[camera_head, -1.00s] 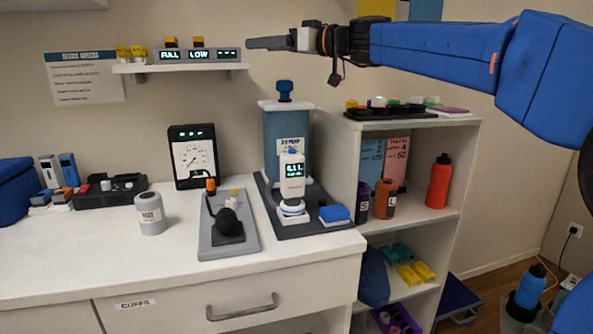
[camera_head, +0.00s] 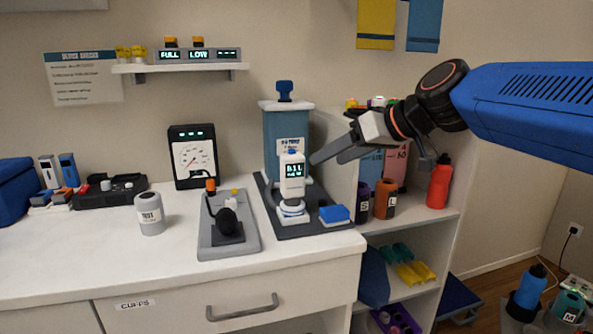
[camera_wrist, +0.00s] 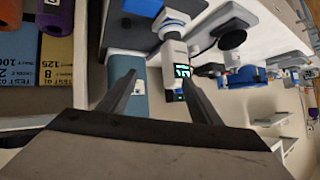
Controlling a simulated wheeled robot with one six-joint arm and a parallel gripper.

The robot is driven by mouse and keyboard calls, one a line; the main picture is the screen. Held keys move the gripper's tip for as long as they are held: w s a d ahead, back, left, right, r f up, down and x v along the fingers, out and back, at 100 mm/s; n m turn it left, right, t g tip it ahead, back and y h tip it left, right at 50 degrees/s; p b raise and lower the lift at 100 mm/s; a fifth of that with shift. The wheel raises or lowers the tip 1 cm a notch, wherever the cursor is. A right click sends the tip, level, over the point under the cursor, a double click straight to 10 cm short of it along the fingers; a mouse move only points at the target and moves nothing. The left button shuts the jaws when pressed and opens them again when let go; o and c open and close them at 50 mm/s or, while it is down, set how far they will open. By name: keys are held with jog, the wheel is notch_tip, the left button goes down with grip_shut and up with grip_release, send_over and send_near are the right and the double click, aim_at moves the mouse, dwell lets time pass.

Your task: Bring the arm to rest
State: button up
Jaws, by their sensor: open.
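My blue arm (camera_head: 530,108) reaches in from the right in the head view. My gripper (camera_head: 318,161) points left and slightly down, with its fingertips just right of the teal pump tank (camera_head: 286,130) and the white handheld device (camera_head: 292,178). In the wrist view my gripper (camera_wrist: 160,88) has its two dark fingers apart with nothing held. The device's lit display (camera_wrist: 182,71) shows between and beyond them. I cannot tell the exact gap between the fingertips and the tank.
A shelf unit (camera_head: 437,226) with an orange-red bottle (camera_head: 440,182) stands under the arm. The white counter (camera_head: 100,255) holds a gauge (camera_head: 194,157), a grey canister (camera_head: 150,213) and a grey board (camera_head: 215,245). A wall shelf (camera_head: 180,68) hangs above. The wall space above the pump is clear.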

jog(key=s+d+f+m+g+h, duration=0.1)
jog(key=s+d+f+m+h, duration=0.2)
jog(key=s+d+f, duration=0.7)
jog(key=s+d+f+m+g+h, duration=0.1)
jog(key=s+d+f+m+h, duration=0.2)
jog(key=s+d+f, duration=0.7)
jog(key=s+f+h, duration=0.2)
jog(key=s+f, duration=0.2)
jog(key=f, duration=0.4)
jog(key=shift+d+f+m+g, duration=0.2)
jog(key=shift+m+g, duration=0.1)
jog(key=shift+m, duration=0.1)
